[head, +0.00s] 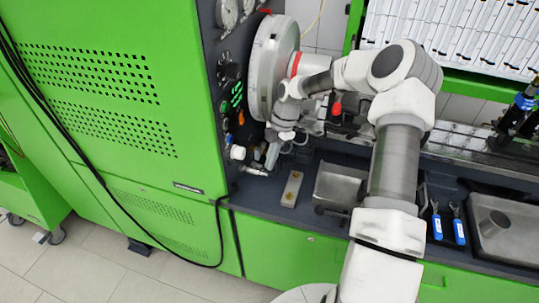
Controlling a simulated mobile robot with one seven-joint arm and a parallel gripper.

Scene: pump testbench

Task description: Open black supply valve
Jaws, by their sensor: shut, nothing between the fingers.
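The dark side panel of the green testbench (207,80) carries a column of small controls. Black knob-like parts (228,68) sit in its upper half, below the gauges. They are too small to tell which is the black supply valve or how it is turned. My gripper (271,157) is at the end of my arm, to the right of the lower panel controls and pointing down. Its fingers look closed, with nothing seen between them. It appears apart from the black parts. My arm covers part of the bench behind it.
A large silver disc (268,65) stands right of the panel. Green (237,93) and white (237,153) controls are on the panel. A metal block (291,189) and a metal tray (337,187) lie on the bench. A black cable crosses the cabinet front.

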